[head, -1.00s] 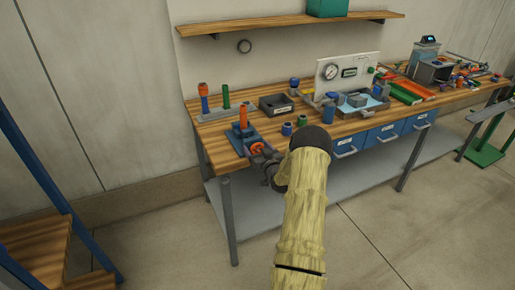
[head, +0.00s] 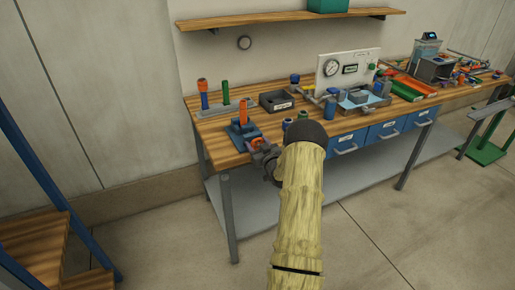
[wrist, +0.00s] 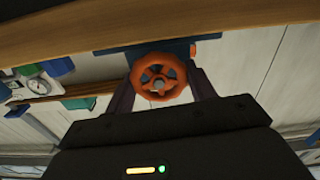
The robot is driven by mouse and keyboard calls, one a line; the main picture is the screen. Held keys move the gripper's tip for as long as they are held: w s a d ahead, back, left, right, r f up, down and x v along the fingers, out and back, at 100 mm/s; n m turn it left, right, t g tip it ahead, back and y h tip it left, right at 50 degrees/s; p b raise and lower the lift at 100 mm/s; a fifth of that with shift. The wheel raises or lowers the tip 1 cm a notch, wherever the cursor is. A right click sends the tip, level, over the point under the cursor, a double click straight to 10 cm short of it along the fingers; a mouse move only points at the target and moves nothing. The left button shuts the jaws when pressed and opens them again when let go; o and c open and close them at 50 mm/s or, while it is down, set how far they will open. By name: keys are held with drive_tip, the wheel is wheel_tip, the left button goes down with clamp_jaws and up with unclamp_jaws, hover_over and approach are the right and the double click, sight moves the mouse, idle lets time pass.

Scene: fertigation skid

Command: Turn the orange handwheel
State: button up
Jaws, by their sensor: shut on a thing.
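The orange handwheel (wrist: 158,80) has a spoked rim and a pale hub. It sits on a blue body (wrist: 120,61) in the wrist view. My gripper (wrist: 160,82) is shut on the handwheel, one dark finger on each side of its rim. In the head view the handwheel (head: 257,142) shows only in part, at the front left of the bench. My gripper (head: 266,155) is in front of it there, partly hidden by my arm. An orange upright piece (head: 243,111) stands on the blue body (head: 242,132).
The wooden bench (head: 222,143) carries a dark bin (head: 276,102), a gauge panel (head: 347,68) and several small parts. Blue drawers (head: 347,144) hang below its front edge. Steps (head: 30,240) stand at the left. The floor in front is clear.

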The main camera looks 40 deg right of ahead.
drive_tip(key=shift+n+b, duration=0.3)
drive_tip(key=shift+n, duration=0.2)
drive_tip(key=o, duration=1)
drive_tip(key=b+v, duration=0.2)
drive_tip(key=v, duration=1.5)
drive_tip(key=shift+s, duration=0.25)
